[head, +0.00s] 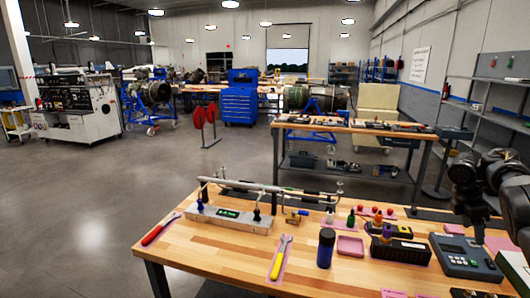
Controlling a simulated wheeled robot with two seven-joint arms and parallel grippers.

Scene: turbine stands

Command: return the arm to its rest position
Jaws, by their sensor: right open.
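My right arm comes in at the right edge of the head view. Its dark gripper (468,208) points down above the right side of the wooden workbench (205,242). It is open, and I see nothing between its fingers. It is apart from the dark blue cylinder (326,248) and from the grey device with a keypad (465,257). The fingertips are small and dark against the bench, so their height above it is hard to judge. My left gripper is not in view.
A metal fixture with a long tube (245,187) stands at the bench's back left. A red-handled wrench (160,229) and a yellow-handled wrench (280,258) lie in front. Small bottles, a pink tray (350,246) and a black case (400,250) crowd the right. Shelving (497,100) stands behind my right arm.

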